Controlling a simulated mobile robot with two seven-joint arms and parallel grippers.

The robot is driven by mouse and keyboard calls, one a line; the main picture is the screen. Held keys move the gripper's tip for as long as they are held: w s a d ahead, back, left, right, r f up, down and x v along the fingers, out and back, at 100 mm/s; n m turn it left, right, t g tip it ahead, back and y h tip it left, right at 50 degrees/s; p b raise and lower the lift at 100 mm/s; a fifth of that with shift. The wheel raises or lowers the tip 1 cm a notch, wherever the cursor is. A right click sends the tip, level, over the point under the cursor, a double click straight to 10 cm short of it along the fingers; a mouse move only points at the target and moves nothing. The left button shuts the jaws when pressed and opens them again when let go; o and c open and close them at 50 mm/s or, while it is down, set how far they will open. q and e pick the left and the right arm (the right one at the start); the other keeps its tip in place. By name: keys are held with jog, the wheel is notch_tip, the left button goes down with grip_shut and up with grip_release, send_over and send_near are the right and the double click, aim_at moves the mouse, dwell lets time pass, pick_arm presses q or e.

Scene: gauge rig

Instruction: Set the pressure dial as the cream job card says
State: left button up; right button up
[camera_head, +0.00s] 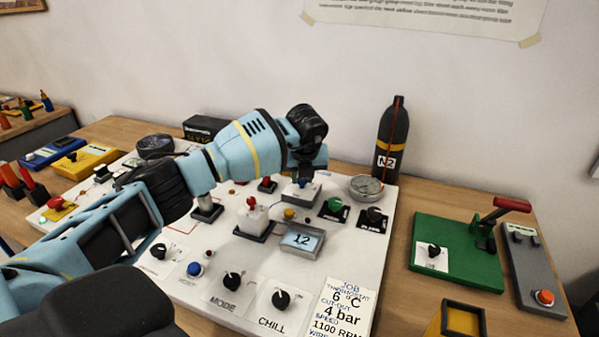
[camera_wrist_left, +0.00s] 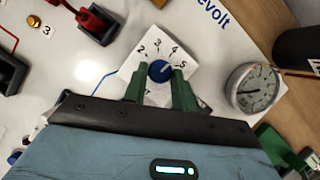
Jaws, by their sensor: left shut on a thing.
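The pressure dial (camera_wrist_left: 160,71) is a blue knob on a white plate with printed numbers; 2, 3, 4 and 5 are readable around it. A small white mark shows on the knob, but its exact setting is hard to read. My left gripper (camera_wrist_left: 160,78) is shut on this knob, with green fingers on either side. In the head view my left gripper (camera_head: 303,181) comes down over the dial's plate and hides the knob. The cream job card (camera_head: 345,308) at the lower right of the white panel reads "thermostat 6 °C", "cut-out 4 bar" and "1100 RPM". My right gripper is not in view.
A round gauge (camera_wrist_left: 253,88) stands just right of the dial. Green and black knobs, a red-topped switch (camera_head: 253,212) and a display (camera_head: 301,240) showing 12 are close by. A black N2 bottle (camera_head: 391,140) stands behind. MODE and CHILL knobs sit at the front.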

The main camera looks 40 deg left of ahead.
pick_arm(q)
jog(key=shift+r+n, duration=0.1)
jog(key=shift+n, duration=0.5)
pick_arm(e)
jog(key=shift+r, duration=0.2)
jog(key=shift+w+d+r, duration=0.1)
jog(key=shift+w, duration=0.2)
pick_arm(q)
jog(key=o, duration=1)
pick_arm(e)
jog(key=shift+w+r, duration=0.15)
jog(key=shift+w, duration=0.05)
pick_arm(q)
jog(key=v, duration=0.7)
jog(key=shift+d+r+g+p, duration=0.2)
jog(key=shift+r+g+p, duration=0.15)
jog(key=shift+p, duration=0.1)
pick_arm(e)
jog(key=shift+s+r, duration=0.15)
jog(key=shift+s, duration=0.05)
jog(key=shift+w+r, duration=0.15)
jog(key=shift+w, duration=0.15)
pick_arm(q)
jog(key=shift+f, duration=0.15)
